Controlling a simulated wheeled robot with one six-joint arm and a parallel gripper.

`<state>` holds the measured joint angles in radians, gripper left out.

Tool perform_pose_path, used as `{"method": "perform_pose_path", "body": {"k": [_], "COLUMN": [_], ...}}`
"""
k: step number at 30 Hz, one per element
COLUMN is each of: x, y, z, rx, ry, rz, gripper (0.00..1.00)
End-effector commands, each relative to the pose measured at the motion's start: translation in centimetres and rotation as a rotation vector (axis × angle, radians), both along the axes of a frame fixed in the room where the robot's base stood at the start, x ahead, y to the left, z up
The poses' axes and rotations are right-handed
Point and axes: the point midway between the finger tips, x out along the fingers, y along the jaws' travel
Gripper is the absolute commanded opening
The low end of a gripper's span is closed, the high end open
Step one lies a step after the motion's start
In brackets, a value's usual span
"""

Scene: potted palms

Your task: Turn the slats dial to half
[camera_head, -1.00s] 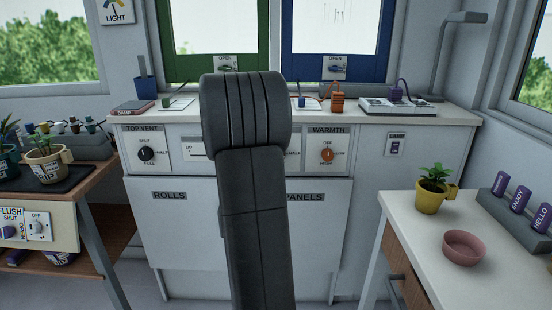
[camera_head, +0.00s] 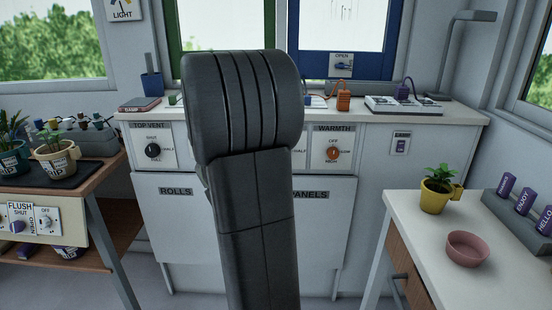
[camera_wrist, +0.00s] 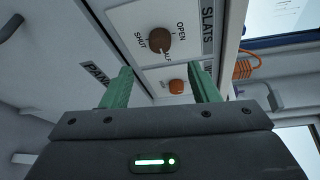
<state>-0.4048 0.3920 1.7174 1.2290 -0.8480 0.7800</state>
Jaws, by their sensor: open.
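The slats dial (camera_wrist: 160,40) is a round brown knob on a white plate marked OPEN, SHUT and a partly covered HALF, beside a SLATS label, in the wrist view. I cannot tell clearly which mark it points at. My gripper (camera_wrist: 161,68) is open, its two green fingers apart and empty. The slats dial shows beyond the fingertips, with no finger touching it. In the head view my arm covers the slats dial; only the HALF print at its plate's edge (camera_head: 299,151) shows.
The orange warmth dial (camera_head: 333,153) sits right of my arm; it also shows between the fingers in the wrist view (camera_wrist: 177,87). The black top vent dial (camera_head: 152,150) is to the left.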

Motion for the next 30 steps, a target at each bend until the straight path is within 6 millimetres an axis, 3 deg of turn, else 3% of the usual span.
{"method": "perform_pose_path", "body": {"k": [7,18,23,30], "x": [-2.8,-3.1,-2.5,1.0], "y": [1.2,1.2,1.0,-0.5], "z": [0.4,0.4,0.2,-0.3], "rx": [0.0,0.0,0.001,-0.001], "ry": [0.0,0.0,0.0,0.0], "rz": [0.001,-0.002,-0.002,-0.004], "gripper": [0.55,0.55,0.55,0.55]}}
